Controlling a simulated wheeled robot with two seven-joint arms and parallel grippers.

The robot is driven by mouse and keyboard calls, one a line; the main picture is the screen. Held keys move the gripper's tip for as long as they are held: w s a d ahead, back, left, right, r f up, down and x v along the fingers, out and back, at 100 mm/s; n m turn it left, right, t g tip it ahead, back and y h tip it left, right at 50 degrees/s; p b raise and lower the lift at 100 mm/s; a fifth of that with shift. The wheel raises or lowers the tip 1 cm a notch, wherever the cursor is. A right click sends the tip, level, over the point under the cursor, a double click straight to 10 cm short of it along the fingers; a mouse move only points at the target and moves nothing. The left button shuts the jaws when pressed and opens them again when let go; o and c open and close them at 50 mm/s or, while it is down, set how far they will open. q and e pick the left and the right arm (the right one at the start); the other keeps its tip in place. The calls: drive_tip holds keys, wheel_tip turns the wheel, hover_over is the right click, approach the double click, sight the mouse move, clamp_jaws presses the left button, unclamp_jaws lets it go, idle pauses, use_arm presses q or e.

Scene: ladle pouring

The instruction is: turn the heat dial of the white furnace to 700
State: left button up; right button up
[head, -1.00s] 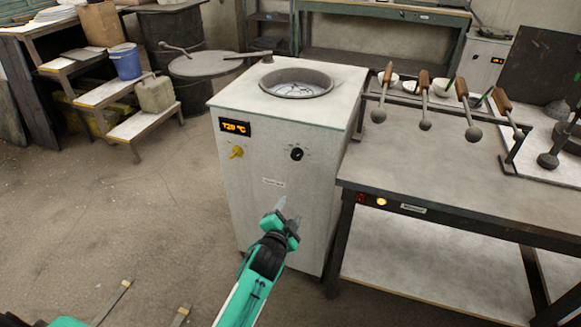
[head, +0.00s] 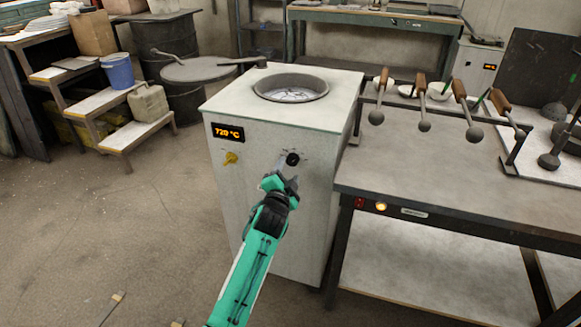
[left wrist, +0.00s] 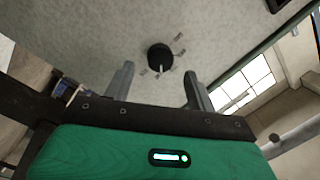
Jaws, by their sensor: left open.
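The white furnace (head: 245,205) stands in the middle of the head view, with a round opening in its top. Its orange display (head: 228,132) reads about 720 °C. The black heat dial (head: 293,159) is on the front face at the right, and a yellow knob (head: 231,158) is at the left under the display. My left gripper (head: 283,170) is open and empty, just below and in front of the dial. In the left wrist view the dial (left wrist: 160,57) lies ahead, between and beyond the fingertips (left wrist: 159,80), apart from them. My right gripper is not in view.
A workbench (head: 450,175) with several hanging ladles on a rack (head: 445,105) stands close to the right of the furnace. Wooden steps (head: 130,135) with a blue bucket (head: 118,70) and a canister are at the left. The floor at the front left is mostly clear.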

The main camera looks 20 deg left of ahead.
sight(292, 162)
use_arm(q)
drive_tip(key=shift+w+a, duration=0.15)
drive_tip(key=shift+w, duration=1.85)
drive_tip(key=c, duration=1)
